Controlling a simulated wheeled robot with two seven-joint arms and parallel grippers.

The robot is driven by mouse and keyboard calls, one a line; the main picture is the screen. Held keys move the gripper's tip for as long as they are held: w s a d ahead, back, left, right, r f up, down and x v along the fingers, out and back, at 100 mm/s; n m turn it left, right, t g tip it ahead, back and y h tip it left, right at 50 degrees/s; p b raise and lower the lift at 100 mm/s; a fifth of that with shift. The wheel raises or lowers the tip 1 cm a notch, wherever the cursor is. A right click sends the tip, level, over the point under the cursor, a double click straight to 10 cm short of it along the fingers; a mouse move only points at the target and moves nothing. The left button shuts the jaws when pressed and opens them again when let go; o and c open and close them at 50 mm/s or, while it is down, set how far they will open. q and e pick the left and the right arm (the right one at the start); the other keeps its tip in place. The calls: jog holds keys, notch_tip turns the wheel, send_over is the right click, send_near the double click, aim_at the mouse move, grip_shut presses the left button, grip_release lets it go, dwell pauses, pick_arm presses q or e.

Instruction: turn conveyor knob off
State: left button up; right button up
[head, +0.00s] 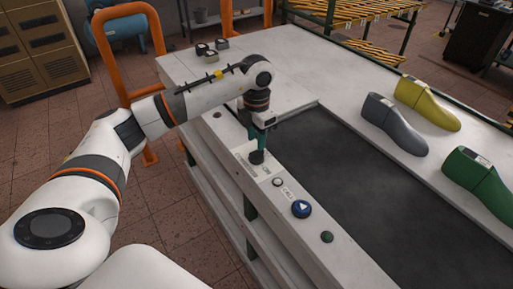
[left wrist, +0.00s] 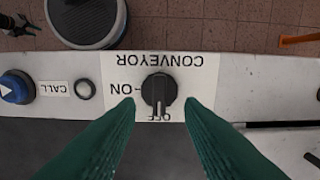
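The black conveyor knob (left wrist: 158,90) sits on a white label plate (left wrist: 200,70) marked CONVEYOR, ON and OFF, upside down in the left wrist view. Its pale pointer mark faces the OFF lettering. In the head view the knob (head: 257,157) is partly covered by my left gripper (head: 259,143), which reaches down over it. In the left wrist view the green fingers of the left gripper (left wrist: 159,103) stand apart, one on each side of the knob, with visible gaps. My right gripper is not in view.
A blue arrow button (head: 301,209), a small CALL button (head: 277,182) and a dark green button (head: 327,237) line the same ledge. The dark conveyor belt (head: 385,200) lies beside it. Grey (head: 393,125), yellow (head: 427,102) and green (head: 478,181) shoe lasts stand on the far side.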

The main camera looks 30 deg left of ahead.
aim_at(257, 151)
pick_arm(q)
notch_tip(257, 151, up, 8)
jog(key=b, duration=0.1)
jog(key=shift+f, duration=0.25)
dwell(0.4)
